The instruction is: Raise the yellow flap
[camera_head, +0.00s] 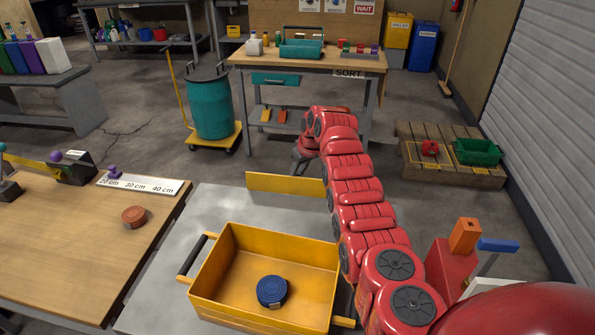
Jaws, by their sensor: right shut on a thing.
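The yellow flap (285,184) is a long flat plate standing at the far edge of a grey surface (215,213). It appears close to upright, and its right end passes behind my red right arm. My right gripper (303,165) is at the flap's upper edge, right of its middle. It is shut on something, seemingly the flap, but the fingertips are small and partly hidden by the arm. My left gripper is not in view.
A yellow tray (213,285) with a blue round object (272,291) sits in front of the flap. A teal drum (210,107) stands farther back on a yellow dolly.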

